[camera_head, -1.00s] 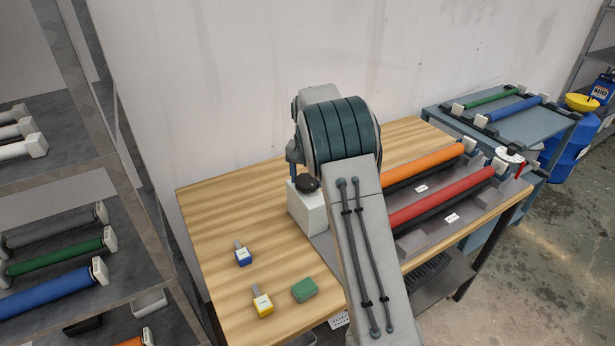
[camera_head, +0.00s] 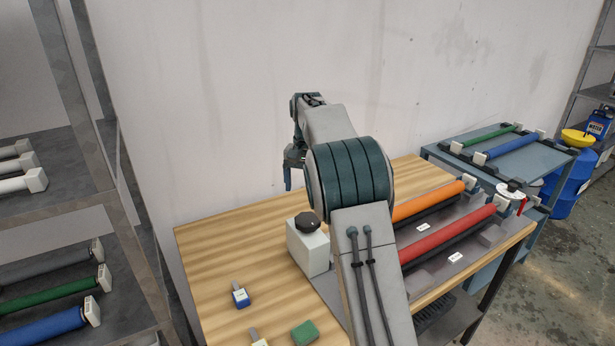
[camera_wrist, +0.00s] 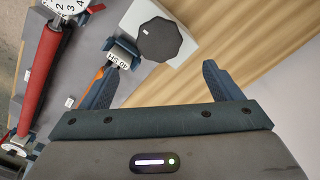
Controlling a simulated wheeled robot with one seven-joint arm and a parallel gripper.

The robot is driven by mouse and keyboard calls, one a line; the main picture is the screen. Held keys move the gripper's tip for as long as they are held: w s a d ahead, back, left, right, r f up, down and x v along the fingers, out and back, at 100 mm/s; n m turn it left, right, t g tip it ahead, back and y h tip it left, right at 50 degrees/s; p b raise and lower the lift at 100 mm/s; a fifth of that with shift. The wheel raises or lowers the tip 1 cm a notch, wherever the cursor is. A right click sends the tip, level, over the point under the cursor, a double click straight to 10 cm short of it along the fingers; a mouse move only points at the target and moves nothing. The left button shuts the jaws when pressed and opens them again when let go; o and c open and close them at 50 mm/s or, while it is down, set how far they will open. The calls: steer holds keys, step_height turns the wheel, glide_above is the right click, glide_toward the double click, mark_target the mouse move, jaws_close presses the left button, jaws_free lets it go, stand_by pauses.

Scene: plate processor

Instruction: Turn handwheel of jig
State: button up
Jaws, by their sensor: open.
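A black many-sided handwheel knob (camera_head: 307,222) sits on a white block (camera_head: 308,250) at the left end of the jig (camera_head: 440,262). In the wrist view the knob (camera_wrist: 158,40) lies just beyond my fingertips, roughly between them. My gripper (camera_head: 289,183) hangs above and behind the knob in the head view, apart from it. In the wrist view my gripper (camera_wrist: 160,72) is open and empty. A white numbered dial (camera_head: 510,191) with a red part is at the jig's right side; it also shows in the wrist view (camera_wrist: 66,5).
An orange roller (camera_head: 425,202) and a red roller (camera_head: 448,234) lie on the jig. A blue-and-white tool (camera_head: 240,296) and green block (camera_head: 305,332) are on the table's front left. A rack (camera_head: 75,140) stands left, and the wall is close behind.

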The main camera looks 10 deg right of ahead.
steer(key=shift+r, duration=1.75)
